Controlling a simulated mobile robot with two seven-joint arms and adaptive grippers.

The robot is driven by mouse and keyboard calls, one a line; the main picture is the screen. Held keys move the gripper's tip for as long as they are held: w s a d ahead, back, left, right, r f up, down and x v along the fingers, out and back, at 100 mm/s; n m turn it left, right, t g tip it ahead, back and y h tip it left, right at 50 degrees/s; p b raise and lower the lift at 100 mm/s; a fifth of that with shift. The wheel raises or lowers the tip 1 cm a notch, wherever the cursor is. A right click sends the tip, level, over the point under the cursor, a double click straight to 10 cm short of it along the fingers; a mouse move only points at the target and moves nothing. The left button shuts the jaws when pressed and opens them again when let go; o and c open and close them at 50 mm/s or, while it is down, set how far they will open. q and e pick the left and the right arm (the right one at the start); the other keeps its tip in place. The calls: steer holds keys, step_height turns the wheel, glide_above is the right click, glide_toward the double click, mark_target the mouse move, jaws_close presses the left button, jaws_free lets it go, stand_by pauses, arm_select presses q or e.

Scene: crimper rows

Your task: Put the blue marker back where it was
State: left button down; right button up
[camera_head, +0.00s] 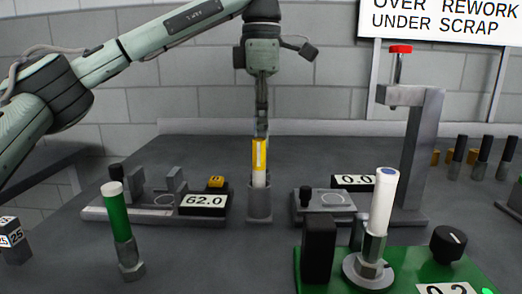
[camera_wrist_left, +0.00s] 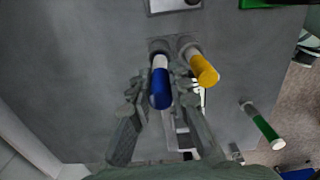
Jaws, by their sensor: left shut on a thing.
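My left gripper (camera_head: 262,128) points down behind a yellow marker (camera_head: 259,155) in the head view. In the left wrist view its fingers (camera_wrist_left: 165,98) are closed around a blue marker (camera_wrist_left: 160,90). The blue marker has a white lower part, whose end is at a grey round holder (camera_wrist_left: 160,46); I cannot tell how deep it sits. The yellow marker stands right beside it in its own grey holder (camera_head: 260,205). In the head view the blue marker is hidden behind the yellow one. My right gripper is not in view.
A green marker (camera_head: 117,213) stands tilted in a hex base at the left. A white stick with a blue end (camera_head: 383,200) stands in a fixture on a green base (camera_head: 420,262). Gauges reading 62.0 (camera_head: 204,202) and 0.0 (camera_head: 353,181) flank the holders. A red-topped press (camera_head: 412,150) stands behind.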

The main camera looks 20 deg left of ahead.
arm_select(q)
steer(key=shift+f, duration=1.25)
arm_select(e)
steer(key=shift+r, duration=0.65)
arm_select(q)
steer(key=shift+f, duration=0.1)
steer(key=c, duration=1.7)
jaws_free()
step_height(320, 180, up, 12)
steer(key=p, duration=0.3)
steer(key=shift+f, duration=0.15)
steer(key=shift+r, duration=0.25)
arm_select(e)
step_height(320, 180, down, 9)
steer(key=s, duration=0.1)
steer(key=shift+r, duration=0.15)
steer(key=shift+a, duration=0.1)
